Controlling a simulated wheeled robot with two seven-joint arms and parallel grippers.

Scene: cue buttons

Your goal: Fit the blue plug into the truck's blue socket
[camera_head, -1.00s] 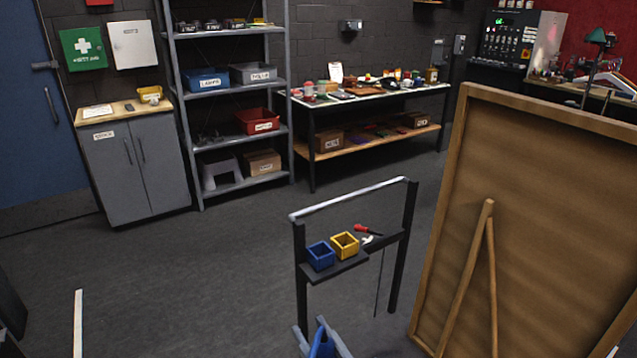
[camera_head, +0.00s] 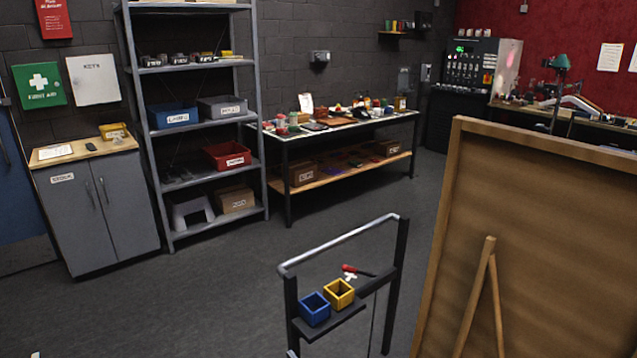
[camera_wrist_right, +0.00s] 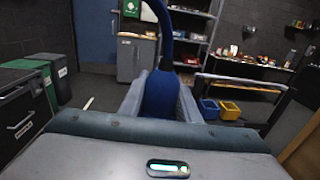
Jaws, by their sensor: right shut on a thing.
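In the right wrist view my right gripper (camera_wrist_right: 161,98) is shut on a blue piece, which I take to be the blue plug (camera_wrist_right: 160,96). A blue cable (camera_wrist_right: 164,30) rises from it and leaves the top of the picture. The plug's front end is hidden. Neither gripper shows in the head view, and my left gripper is in no frame. I see no truck and no blue socket in these frames.
A black stand with a grey rail (camera_head: 340,241) holds a blue box (camera_head: 314,309), a yellow box (camera_head: 339,294) and a red-handled tool (camera_head: 357,270). A large brown board (camera_head: 545,240) stands at right. Shelves (camera_head: 190,129) and a cabinet (camera_head: 97,215) line the wall.

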